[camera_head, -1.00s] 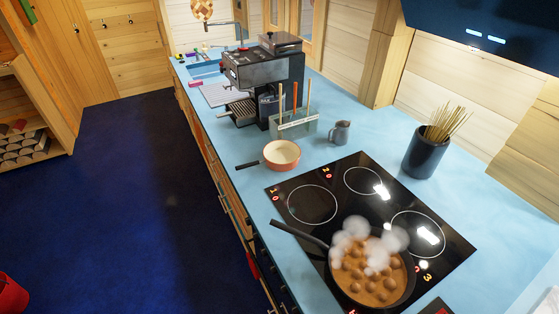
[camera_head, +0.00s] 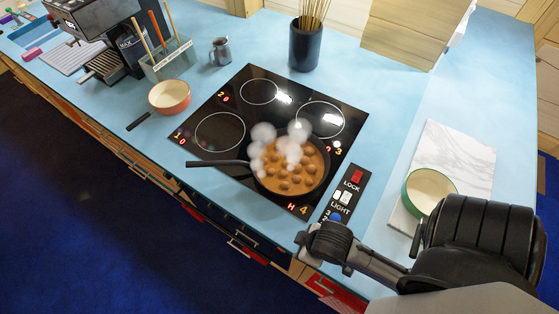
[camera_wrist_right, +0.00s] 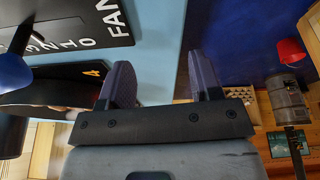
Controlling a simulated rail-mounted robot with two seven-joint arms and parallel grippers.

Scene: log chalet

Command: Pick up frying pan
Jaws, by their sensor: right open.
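The black frying pan (camera_head: 322,181) sits on the front right burner of the black cooktop. It holds brown round food with white steam above, and its long dark handle (camera_head: 217,163) points left over the counter's front side. My right gripper (camera_head: 303,240) comes in from the lower right in the head view, near the counter's front edge, apart from the pan. In the right wrist view its two fingers (camera_wrist_right: 163,82) are spread with nothing held between them. A dark rounded shape at the left there is partly hidden, and I cannot tell it for certain. My left gripper is not in view.
A control panel (camera_head: 343,197) with switches lies right of the cooktop (camera_head: 222,106). A green bowl-like pot (camera_head: 431,190) stands on a marble board (camera_head: 455,150). A small orange pan (camera_head: 170,97), a metal jug (camera_head: 220,51) and a dark holder (camera_head: 305,46) stand left and behind.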

